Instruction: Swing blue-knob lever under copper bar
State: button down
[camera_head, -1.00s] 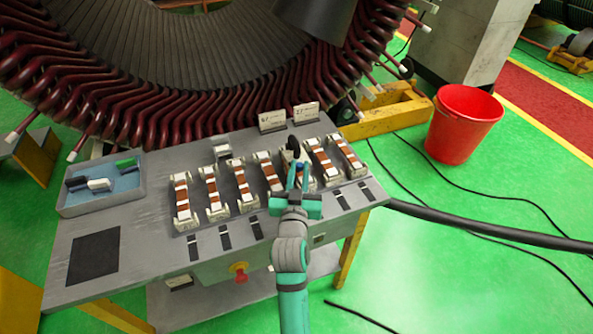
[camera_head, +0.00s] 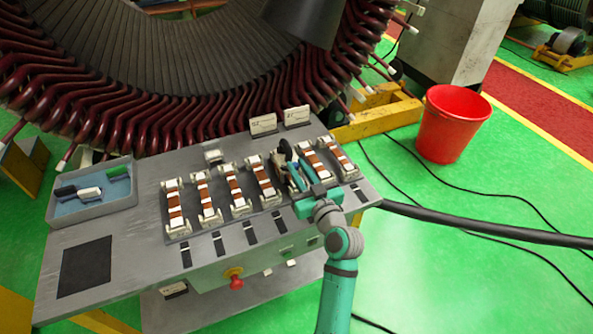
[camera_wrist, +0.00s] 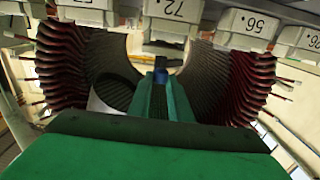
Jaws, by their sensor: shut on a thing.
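My gripper (camera_head: 291,172) is over the row of copper bars on the grey bench, between a copper bar on its left (camera_head: 264,176) and one on its right (camera_head: 314,159). It hides most of the bar station beneath it. In the wrist view, my green fingers (camera_wrist: 161,84) are closed together, with the small blue knob (camera_wrist: 160,70) at their tips. The lever under the knob is hidden by the fingers. A dark upright part (camera_head: 286,150) stands just beyond the fingertips in the head view; I cannot tell whether it belongs to the lever.
A tray (camera_head: 125,203) with several small blocks is at the bench's left. Two white tags (camera_head: 264,124) stand behind the bars. A large ring of dark red coils (camera_head: 150,130) rises behind. Numbered white tags (camera_wrist: 178,10) line the wrist view's top. A red bucket (camera_head: 452,122) is at right.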

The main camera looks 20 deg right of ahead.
jog(key=n+y, duration=0.1)
jog(key=y, duration=0.1)
jog(key=w+d+n+g+y, duration=0.1)
jog(key=y, duration=0.1)
jog(key=n+y, duration=0.2)
jog(key=shift+w+d+g, duration=0.3)
jog(key=shift+d, duration=0.05)
jog(key=shift+w+d+f+n+g+y, duration=0.1)
jog(key=shift+w+n+g+y, duration=0.15)
jog(key=shift+n+g+y, duration=0.4)
jog(key=shift+w+d+n+g+y, duration=0.1)
jog(key=shift+w+n+g+y, duration=0.15)
jog(key=shift+n+y, duration=0.65)
jog(key=shift+y, duration=0.35)
jog(key=shift+f, duration=0.1)
jog(key=c, duration=1.6)
grip_release()
jog(key=v, duration=1)
jog(key=shift+s+d, duration=0.25)
jog(key=shift+d, duration=0.1)
